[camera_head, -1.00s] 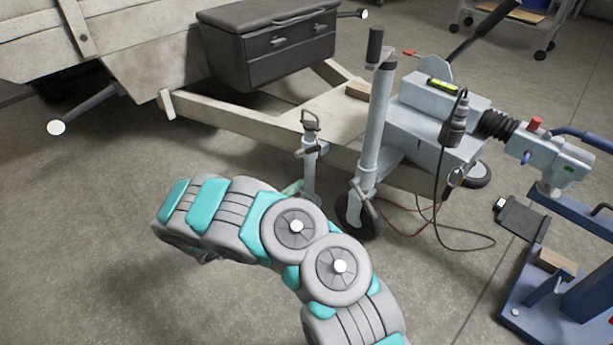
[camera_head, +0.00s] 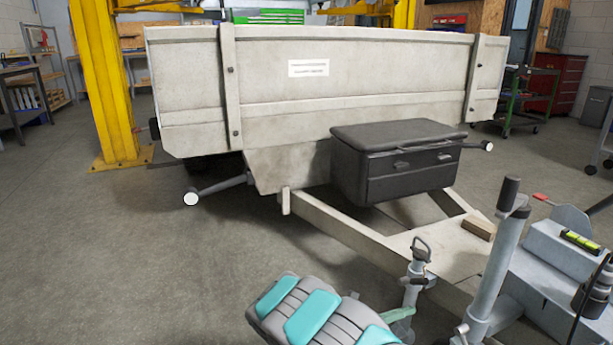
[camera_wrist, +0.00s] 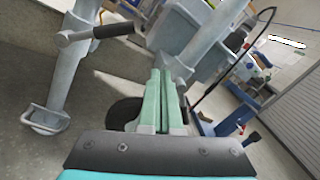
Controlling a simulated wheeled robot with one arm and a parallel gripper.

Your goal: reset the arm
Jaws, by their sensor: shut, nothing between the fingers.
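My gripper (camera_wrist: 160,85) shows in the wrist view with its two pale green fingers pressed together, nothing between them. The fingers point ahead, between a grey metal post (camera_wrist: 75,75) on the left and a thicker grey tube (camera_wrist: 207,40) on the right. In the head view, my teal and grey arm reaches in from the bottom edge. A bit of the pale green gripper (camera_head: 397,315) shows beside the small stand with a loop handle (camera_head: 415,275). Most of the gripper is hidden behind the arm there. I cannot tell whether it touches the stand.
The beige trailer body (camera_head: 350,75) fills the back, with a black toolbox (camera_head: 395,165) on its frame. A jockey wheel post (camera_head: 495,255) and a grey hitch housing (camera_head: 550,265) stand at the right. A yellow lift column (camera_head: 108,80) stands at the left. Floor on the left is clear.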

